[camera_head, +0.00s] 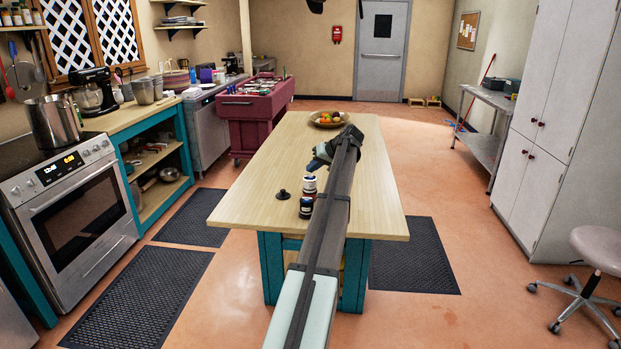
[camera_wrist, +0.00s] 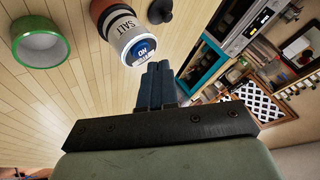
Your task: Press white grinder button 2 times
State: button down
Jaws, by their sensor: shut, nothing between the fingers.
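A white grinder with a SALT label (camera_wrist: 124,28) shows in the wrist view, with a brownish base and a blue top button (camera_wrist: 140,50). A small white and reddish container (camera_head: 309,184) on the island in the head view looks like the same grinder. My gripper (camera_wrist: 158,68) is shut and empty. Its fingertips are close beside the blue button; I cannot tell whether they touch it. In the head view my gripper (camera_head: 318,161) is just above and behind the container. My arm hides part of the island top.
The wooden island (camera_head: 255,187) also bears a dark container (camera_head: 306,208) in front of the grinder, a small dark knobbed thing (camera_head: 283,194) and a fruit bowl (camera_head: 329,119). A green-rimmed vessel (camera_wrist: 40,42) shows in the wrist view. The island's left part is clear.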

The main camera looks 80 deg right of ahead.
aim_at(313, 178)
jog(key=shift+r, duration=0.2)
notch_tip(313, 178, up, 6)
jog(key=shift+f, duration=0.1)
dwell(0.8)
dwell(0.7)
